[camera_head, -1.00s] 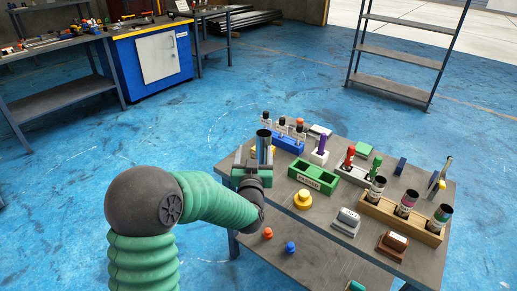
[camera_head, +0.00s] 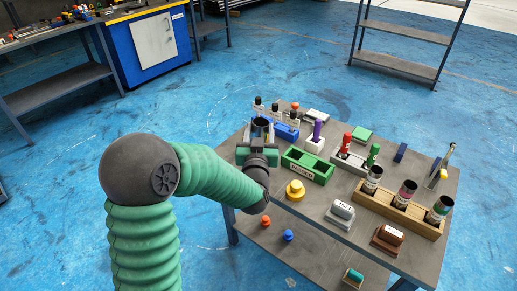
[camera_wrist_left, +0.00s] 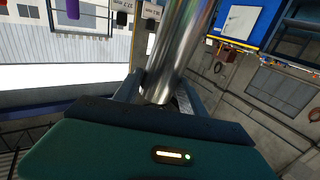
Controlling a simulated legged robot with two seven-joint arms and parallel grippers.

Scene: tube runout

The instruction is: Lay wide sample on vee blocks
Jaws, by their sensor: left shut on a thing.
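A shiny metal tube (camera_wrist_left: 182,45) stands between the fingers of my left gripper (camera_wrist_left: 158,98) in the left wrist view. In the head view the left gripper (camera_head: 259,141) is shut on the tube, whose dark open top (camera_head: 261,123) points up. The gripper is over the far left corner of the table, beside a blue rack (camera_head: 287,131). I cannot tell from the head view whether the tube's lower end touches anything. I cannot pick out the vee blocks with certainty. My right gripper is not in view.
A green labelled tray (camera_head: 307,166), a yellow knob (camera_head: 295,190) and a wooden holder (camera_head: 400,213) with dark cups crowd the table (camera_head: 318,206). Red and green pieces stand on a grey base (camera_head: 347,160). Stamps stand near the front edge. The lower shelf holds small knobs.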

